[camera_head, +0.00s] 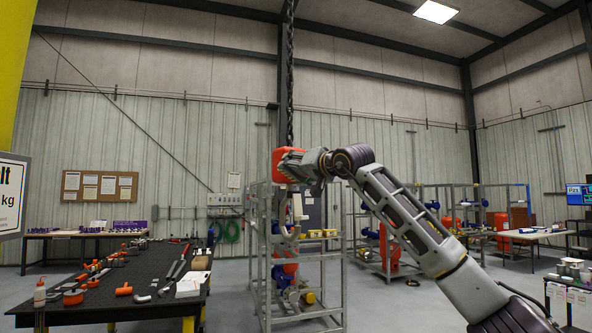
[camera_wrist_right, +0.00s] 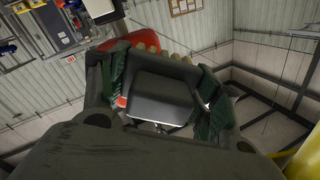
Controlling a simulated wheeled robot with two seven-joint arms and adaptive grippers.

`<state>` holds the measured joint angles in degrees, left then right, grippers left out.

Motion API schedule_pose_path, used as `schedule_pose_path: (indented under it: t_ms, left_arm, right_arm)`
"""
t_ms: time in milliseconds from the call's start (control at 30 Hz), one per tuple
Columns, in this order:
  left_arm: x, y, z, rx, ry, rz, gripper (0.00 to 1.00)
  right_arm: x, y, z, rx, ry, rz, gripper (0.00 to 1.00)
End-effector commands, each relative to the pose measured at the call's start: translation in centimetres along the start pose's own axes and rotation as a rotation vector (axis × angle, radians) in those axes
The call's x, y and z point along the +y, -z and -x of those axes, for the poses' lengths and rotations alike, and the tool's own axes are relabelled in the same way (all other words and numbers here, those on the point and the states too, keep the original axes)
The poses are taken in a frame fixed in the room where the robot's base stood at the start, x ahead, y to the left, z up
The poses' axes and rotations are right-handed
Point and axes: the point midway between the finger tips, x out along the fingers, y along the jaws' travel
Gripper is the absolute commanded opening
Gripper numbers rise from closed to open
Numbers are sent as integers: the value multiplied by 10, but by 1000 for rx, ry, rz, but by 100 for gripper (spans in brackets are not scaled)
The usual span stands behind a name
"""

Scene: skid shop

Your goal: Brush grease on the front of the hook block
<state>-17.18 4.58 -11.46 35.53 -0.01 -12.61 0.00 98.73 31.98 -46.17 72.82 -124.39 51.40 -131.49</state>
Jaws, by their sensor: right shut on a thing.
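The orange hook block (camera_head: 281,162) hangs on a dark chain (camera_head: 287,70) in the middle of the head view, with a pale hook (camera_head: 297,212) below it. My right gripper (camera_head: 296,166) is right at the block and covers part of its front. In the right wrist view the gripper (camera_wrist_right: 165,100) is shut on a dark, blocky brush (camera_wrist_right: 160,88), held between green finger pads. Tan bristle tips (camera_wrist_right: 148,47) show past its far edge. A red part of the block (camera_wrist_right: 121,101) shows beside the brush. Whether the bristles touch the block, and any grease there, I cannot tell. My left gripper is out of view.
A black workbench (camera_head: 130,285) with tools and red fittings stands at lower left. A grey frame rack (camera_head: 345,290) with pumps stands behind and below the hook. A yellow post with a sign (camera_head: 12,190) is at the left edge. Open floor lies between bench and rack.

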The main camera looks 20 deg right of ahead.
Motion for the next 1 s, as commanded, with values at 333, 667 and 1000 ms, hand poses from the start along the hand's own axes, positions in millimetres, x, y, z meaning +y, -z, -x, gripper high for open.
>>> schedule_pose_path:
  t_ms: [333,667,1000]
  left_arm:
    - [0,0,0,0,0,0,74]
    - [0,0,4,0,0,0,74]
    - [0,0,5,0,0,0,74]
  right_arm:
    - [0,0,0,1,1,0,44]
    - [-1,1,0,1,0,0,44]
    - [0,0,0,1,1,0,44]
